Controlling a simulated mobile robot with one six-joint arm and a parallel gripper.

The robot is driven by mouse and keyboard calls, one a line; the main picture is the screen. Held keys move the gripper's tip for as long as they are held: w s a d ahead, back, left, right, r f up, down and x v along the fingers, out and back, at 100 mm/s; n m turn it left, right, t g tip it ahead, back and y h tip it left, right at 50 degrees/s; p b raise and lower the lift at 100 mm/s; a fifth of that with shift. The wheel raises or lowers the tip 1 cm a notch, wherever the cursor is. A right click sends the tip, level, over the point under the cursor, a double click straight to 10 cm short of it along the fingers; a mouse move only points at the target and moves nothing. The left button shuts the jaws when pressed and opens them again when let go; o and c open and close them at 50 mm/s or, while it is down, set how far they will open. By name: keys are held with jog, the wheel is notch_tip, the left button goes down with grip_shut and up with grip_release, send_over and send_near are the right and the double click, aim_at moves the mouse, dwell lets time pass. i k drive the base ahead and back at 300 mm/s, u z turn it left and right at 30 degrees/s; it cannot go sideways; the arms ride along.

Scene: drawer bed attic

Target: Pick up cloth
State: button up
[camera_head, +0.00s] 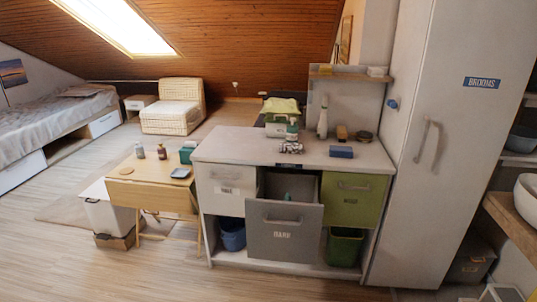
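A yellow-green piece that looks like a cloth (281,105) lies draped at the back edge of the counter (225,146), partly behind a white-and-green bottle (293,127). I cannot tell exactly what it rests on. The grey middle drawer (285,236) of the counter unit is pulled open, and a small teal item (287,196) shows inside it, too small to identify. My gripper is not visible in this view.
A small wooden table (150,170) with bottles and a dark tray stands left of the counter. A tall white cabinet (440,120) marked BROOMS closes off the right. The open drawer juts toward me. Floor at front left is clear.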

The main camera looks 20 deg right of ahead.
aim_at(285, 147)
jog(key=u, duration=0.2)
jog(key=k, duration=0.55)
jog(key=u, duration=0.8)
jog(key=k, duration=0.6)
jog(key=u, duration=0.6)
jog(key=i, duration=2.15)
jog(key=z, duration=0.7)
jog(key=i, duration=0.6)
jog(key=z, duration=0.8)
jog(key=i, duration=0.55)
jog(key=z, duration=0.15)
